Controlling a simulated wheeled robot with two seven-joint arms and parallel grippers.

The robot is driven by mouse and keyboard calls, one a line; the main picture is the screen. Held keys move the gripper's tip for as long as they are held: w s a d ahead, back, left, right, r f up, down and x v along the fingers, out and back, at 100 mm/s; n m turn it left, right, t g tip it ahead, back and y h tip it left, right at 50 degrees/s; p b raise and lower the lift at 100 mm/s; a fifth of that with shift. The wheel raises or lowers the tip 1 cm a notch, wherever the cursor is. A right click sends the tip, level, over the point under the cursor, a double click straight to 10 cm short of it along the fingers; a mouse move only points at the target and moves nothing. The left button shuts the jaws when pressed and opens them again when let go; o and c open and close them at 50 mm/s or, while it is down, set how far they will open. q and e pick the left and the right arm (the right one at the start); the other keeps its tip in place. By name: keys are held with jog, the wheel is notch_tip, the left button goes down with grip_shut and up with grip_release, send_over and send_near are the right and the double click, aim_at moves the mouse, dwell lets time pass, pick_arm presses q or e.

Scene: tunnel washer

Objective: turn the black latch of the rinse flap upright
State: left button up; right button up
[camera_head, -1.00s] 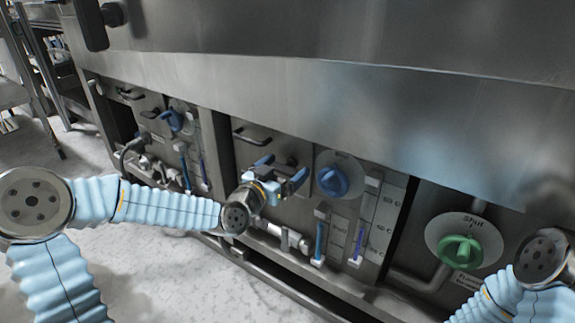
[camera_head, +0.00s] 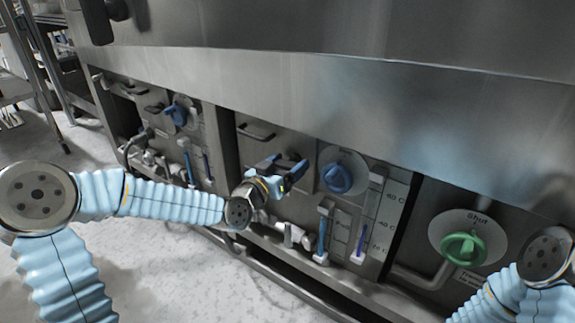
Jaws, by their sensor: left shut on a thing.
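My left gripper (camera_head: 282,175) reaches in from the left to the middle lower panel of the washer, the flap panel (camera_head: 245,152). It is shut on the small black latch (camera_head: 289,157) on that panel. The blue-tipped fingers and the wrist cover most of the latch, so I cannot tell its exact angle. A black bar handle (camera_head: 256,133) sits above it on the same panel. Of my right arm, only links show at the lower right; its gripper is out of view.
A blue knob (camera_head: 337,177) is close to the right of the gripper, with blue-marked gauge tubes (camera_head: 322,237) below. A green knob (camera_head: 463,248) is farther right. A similar panel with a blue knob (camera_head: 178,114) is at left. The steel hood (camera_head: 330,95) overhangs. Floor (camera_head: 170,265) is clear.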

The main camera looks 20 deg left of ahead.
pick_arm(q)
jog(key=n, duration=0.4)
jog(key=shift+a, duration=0.1)
jog(key=n+p, duration=0.1)
jog(key=n, duration=0.3)
jog(key=n+p, duration=0.1)
jog(key=n, duration=0.4)
jog(key=shift+a+p, duration=0.1)
jog(key=shift+p, duration=0.2)
jog(key=shift+f+n+p, duration=0.1)
jog(key=shift+n+p, duration=0.25)
jog(key=shift+n, duration=1.45)
jog(key=o, duration=1)
